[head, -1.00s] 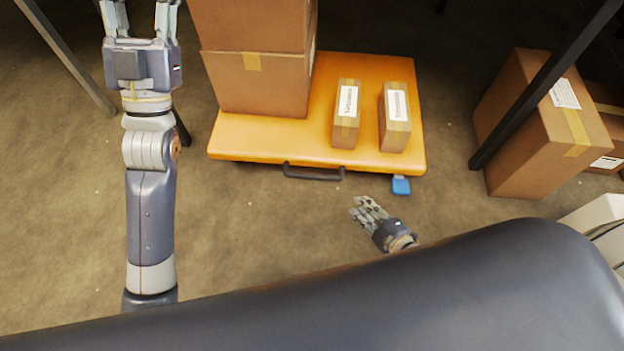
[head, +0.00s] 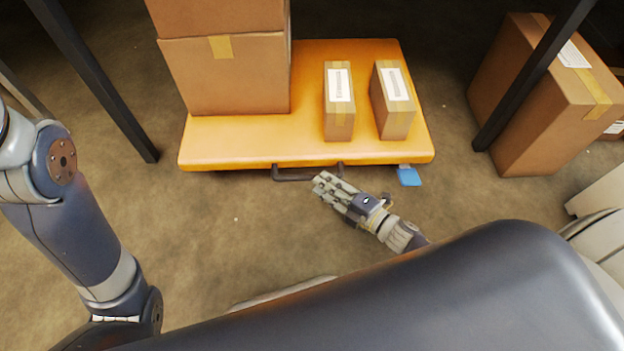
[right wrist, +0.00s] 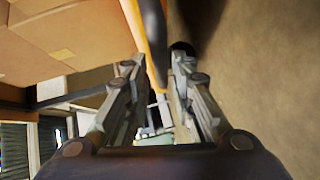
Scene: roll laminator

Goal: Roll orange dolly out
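The orange dolly (head: 235,145) is a flat platform on the floor, bearing cardboard boxes. Its dark handle (head: 292,177) sticks out from the near edge. My right gripper (head: 324,184) is just in front of the handle's right end in the head view. In the right wrist view its fingers (right wrist: 154,68) are apart, with the dark handle (right wrist: 156,40) running between them, and the orange edge of the dolly (right wrist: 133,20) shows just left of it. I cannot tell whether the fingers touch the handle. My left arm is at the left of the head view, its gripper out of frame.
Two large stacked boxes (head: 235,80) and two small boxes (head: 338,105) (head: 396,105) ride on the dolly. A blue piece (head: 409,177) is at its near right corner. Dark posts (head: 100,85) (head: 525,85) stand either side. A large box (head: 535,110) is at right. Floor in front is clear.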

